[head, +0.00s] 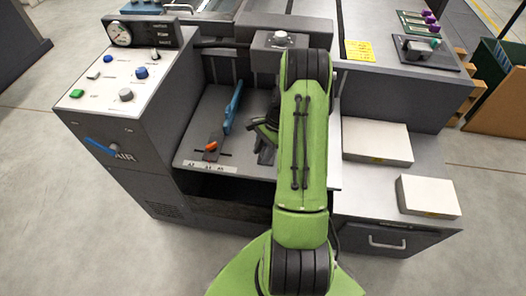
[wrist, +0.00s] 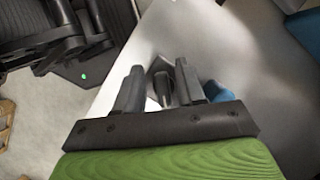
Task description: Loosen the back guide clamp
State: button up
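My gripper (head: 264,135) is low over the grey feed table (head: 203,131), left of my green arm, which hides part of it. In the wrist view, my gripper's two dark fingers (wrist: 160,84) stand apart. A small dark grey post-like part (wrist: 162,88) shows between them, with light gaps around it; I cannot tell whether it is the back guide clamp. A blue piece (wrist: 217,90) is just right of the right finger. In the head view, a blue guide bar (head: 233,107) stands on the table, with an orange-red lever (head: 212,145) on a dark block near its front end.
A control panel (head: 120,82) with gauge and knobs stands at the left. White paper stacks (head: 376,141) (head: 429,195) lie on the right shelf. A grey block with a knob (head: 281,40) is behind my arm. Bare table lies around the blue bar.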

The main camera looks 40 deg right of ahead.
grip_shut()
jog(key=shift+n, duration=0.3)
jog(key=n+g+p, duration=0.1)
jog(key=n, duration=0.2)
jog(key=shift+s+n+g+p, duration=0.25)
jog(key=shift+n+g+p, duration=0.05)
jog(key=shift+g+p, duration=0.1)
jog(key=n, duration=0.2)
jog(key=n+g+h, duration=0.1)
jog(key=n, duration=0.1)
jog(key=shift+s+d+n+g+p, duration=0.15)
jog(key=shift+s+n+g+p, duration=0.05)
jog(key=shift+n+g+p, duration=0.1)
jog(key=n, duration=0.2)
jog(key=n+g+h, duration=0.1)
jog(key=n, duration=0.1)
jog(key=shift+s+d, duration=0.15)
jog(key=shift+s, duration=0.05)
jog(key=shift+s+d+n+g+h+p, duration=0.15)
jog(key=shift+n+h, duration=0.35)
jog(key=shift+n, duration=0.75)
jog(key=shift+w+d+n+g+h+p, duration=0.2)
jog(key=shift+n+h, duration=0.3)
jog(key=shift+n, duration=0.75)
